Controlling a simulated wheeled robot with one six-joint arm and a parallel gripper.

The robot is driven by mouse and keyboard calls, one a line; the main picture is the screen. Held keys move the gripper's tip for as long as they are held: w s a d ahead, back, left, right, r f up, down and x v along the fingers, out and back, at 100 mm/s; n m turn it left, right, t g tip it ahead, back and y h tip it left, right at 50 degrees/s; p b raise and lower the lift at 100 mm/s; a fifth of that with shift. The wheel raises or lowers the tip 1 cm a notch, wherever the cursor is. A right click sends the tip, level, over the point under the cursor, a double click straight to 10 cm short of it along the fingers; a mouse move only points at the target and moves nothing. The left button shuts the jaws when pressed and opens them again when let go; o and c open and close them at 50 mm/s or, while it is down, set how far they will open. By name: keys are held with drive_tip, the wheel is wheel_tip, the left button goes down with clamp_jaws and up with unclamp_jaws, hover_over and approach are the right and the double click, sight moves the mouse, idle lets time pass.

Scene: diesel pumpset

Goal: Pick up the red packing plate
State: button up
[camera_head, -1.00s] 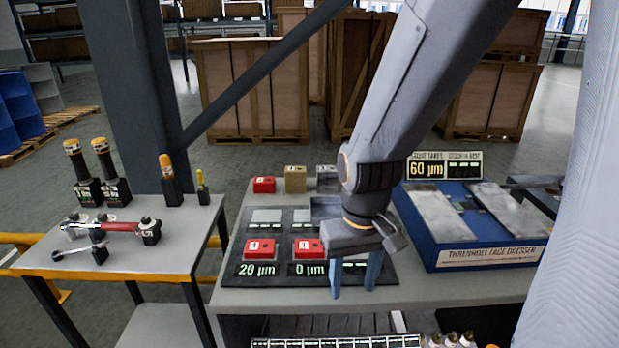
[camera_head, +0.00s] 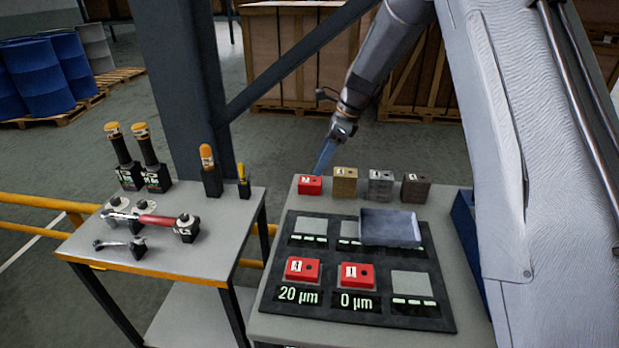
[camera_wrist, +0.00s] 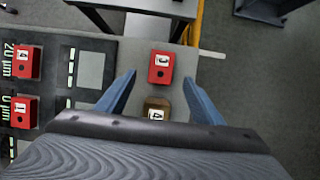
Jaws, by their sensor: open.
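A small red block (camera_head: 310,185) with a white number label stands at the left end of the back row on the bench. My gripper (camera_head: 324,158) is over the back edge, beside and above this block, with its blue fingers pointing down. In the wrist view my open gripper (camera_wrist: 160,77) has the red block (camera_wrist: 160,67) between and slightly beyond its fingertips, with nothing held. Two more red blocks sit on the dark board, one by the 20 µm label (camera_head: 303,270) and one by the 0 µm label (camera_head: 356,276).
A brass-coloured block (camera_head: 345,182) stands right of the red one, then grey (camera_head: 381,184) and dark (camera_head: 415,187) blocks. A side table (camera_head: 165,262) holds tools. A dark post (camera_head: 177,90) stands behind.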

sight(310, 180)
drive_tip(key=shift+p+x, duration=1.4)
drive_tip(key=shift+x, duration=2.25)
drive_tip(key=shift+w+r, duration=0.1)
drive_tip(key=shift+w, duration=0.1)
drive_tip(key=c, duration=1.5)
wheel_tip(310, 180, up, 10)
drive_tip(key=b, duration=0.3)
drive_tip(key=shift+s, duration=0.1)
